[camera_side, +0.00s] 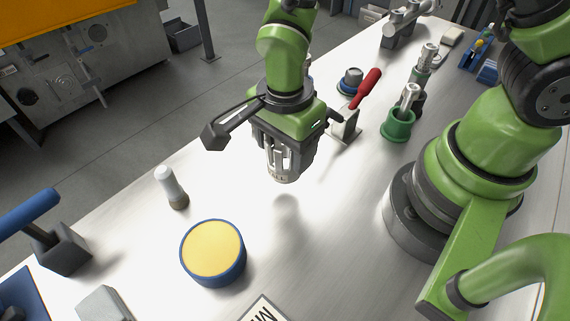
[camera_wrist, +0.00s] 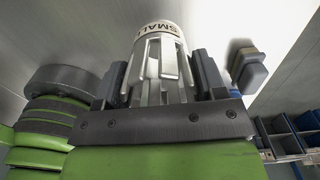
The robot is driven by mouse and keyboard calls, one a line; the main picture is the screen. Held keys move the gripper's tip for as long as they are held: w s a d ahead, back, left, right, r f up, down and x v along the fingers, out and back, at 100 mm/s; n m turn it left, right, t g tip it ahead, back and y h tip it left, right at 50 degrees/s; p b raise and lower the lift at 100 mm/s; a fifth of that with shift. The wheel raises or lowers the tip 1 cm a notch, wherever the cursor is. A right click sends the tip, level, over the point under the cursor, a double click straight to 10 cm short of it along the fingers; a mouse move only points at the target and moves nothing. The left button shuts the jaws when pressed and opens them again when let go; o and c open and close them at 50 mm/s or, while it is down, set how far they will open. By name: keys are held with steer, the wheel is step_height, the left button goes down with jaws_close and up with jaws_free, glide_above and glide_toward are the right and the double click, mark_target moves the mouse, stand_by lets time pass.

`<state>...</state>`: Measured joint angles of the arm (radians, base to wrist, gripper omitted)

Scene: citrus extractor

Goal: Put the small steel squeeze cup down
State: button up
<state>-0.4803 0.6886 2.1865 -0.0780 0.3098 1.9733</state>
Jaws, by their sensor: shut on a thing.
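The small steel squeeze cup (camera_side: 283,163) is a slotted silver cup held in my gripper (camera_side: 285,150). In the side view it hangs above the bare metal table, with a soft shadow on the surface below it, apart from the table. In the wrist view the cup (camera_wrist: 160,62) sits between the two dark fingers of my gripper (camera_wrist: 162,80), which are shut on its sides. Its ring end carries the lettering "SMALL". The upper part of the cup is hidden by the gripper body in the side view.
A round blue pad with a yellow top (camera_side: 213,251) stands front left of the cup. A white-topped brush or bottle (camera_side: 171,187) stands beyond it. A red-handled tool (camera_side: 366,88) and a green cup holder (camera_side: 397,124) stand to the right. The table (camera_side: 320,220) below is clear.

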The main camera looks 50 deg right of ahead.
steer(key=shift+f, duration=2.25)
steer(key=shift+f, duration=0.1)
steer(key=o, duration=1.3)
step_height(320, 180, up, 12)
steer(key=shift+s+d+r+n+t+y, duration=0.35)
steer(key=shift+s+d+r+n+t, duration=1)
steer(key=shift+r+n, duration=1.15)
steer(key=shift+s+d+r+n+t+y, duration=0.3)
steer(key=shift+s+d+r+n+t, duration=0.75)
steer(key=shift+s+d+r+n, duration=1.05)
steer(key=shift+s+d+r+n+t+y, duration=0.35)
steer(key=shift+s+d+r+n+t, duration=0.7)
steer(key=shift+r+n, duration=1.85)
